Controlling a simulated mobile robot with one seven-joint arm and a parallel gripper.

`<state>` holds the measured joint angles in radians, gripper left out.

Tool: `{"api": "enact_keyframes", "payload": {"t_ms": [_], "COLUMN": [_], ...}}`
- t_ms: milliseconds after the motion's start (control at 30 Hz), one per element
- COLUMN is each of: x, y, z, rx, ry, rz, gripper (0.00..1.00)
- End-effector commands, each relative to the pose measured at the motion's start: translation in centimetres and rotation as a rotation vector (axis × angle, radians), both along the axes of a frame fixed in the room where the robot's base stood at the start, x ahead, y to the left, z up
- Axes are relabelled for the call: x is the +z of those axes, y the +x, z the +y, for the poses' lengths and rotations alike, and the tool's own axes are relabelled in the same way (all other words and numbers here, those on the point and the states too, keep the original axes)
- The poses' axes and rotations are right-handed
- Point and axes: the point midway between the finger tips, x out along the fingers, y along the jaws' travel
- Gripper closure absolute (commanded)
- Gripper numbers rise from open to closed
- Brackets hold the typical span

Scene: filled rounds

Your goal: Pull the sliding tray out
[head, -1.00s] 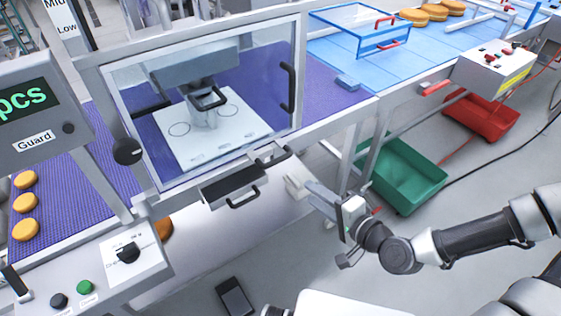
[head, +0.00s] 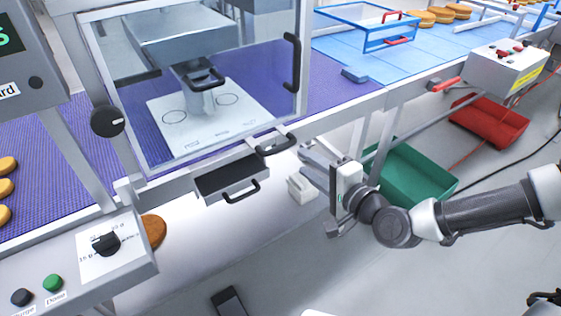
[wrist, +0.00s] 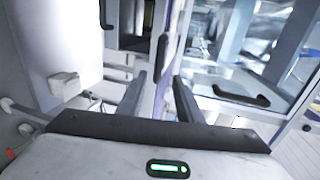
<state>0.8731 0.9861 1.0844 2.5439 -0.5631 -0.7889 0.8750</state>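The sliding tray (head: 222,178) is a shallow dark box under the front edge of the machine, left of my gripper. It has a black bar handle (head: 242,193) on its front. A second black handle (head: 275,143) sits just above and to the right, on a pale flat part. My gripper (head: 312,162) is right of both handles and apart from them. In the wrist view my gripper (wrist: 160,88) has its two dark fingers spread with nothing between them. A dark handle (wrist: 162,55) shows beyond the fingertips. In the head view the fingers partly overlap.
A clear guard door with a black handle (head: 292,72) stands above the tray. A small white box (head: 301,187) is below, near my gripper. A green bin (head: 415,178) and a red bin (head: 490,122) are at right. A control panel (head: 85,255) is at lower left.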

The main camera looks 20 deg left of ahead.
Motion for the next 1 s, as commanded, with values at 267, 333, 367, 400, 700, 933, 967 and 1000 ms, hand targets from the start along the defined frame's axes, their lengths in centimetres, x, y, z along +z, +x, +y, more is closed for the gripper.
{"api": "enact_keyframes", "payload": {"t_ms": [267, 333, 367, 400, 700, 933, 967, 1000], "x": [-1.7, -2.0, -2.1, -2.3, -2.7, -2.7, -2.7, -2.7], "y": [2.6, 3.5, 3.9, 4.5, 6.9, 7.2, 7.2, 7.2], "z": [3.8, 5.0, 5.4, 6.0, 8.7, 9.1, 9.0, 9.0], "rx": [0.008, 0.007, 0.007, 0.006, 0.004, 0.004, 0.004, 0.004], "ry": [-0.005, -0.003, -0.003, -0.004, -0.004, -0.004, -0.004, -0.004], "rz": [0.001, 0.001, 0.001, 0.000, 0.003, 0.003, 0.003, 0.003], "gripper": [0.67, 0.67, 0.67, 0.67, 0.67, 0.67, 0.67, 0.67]}}
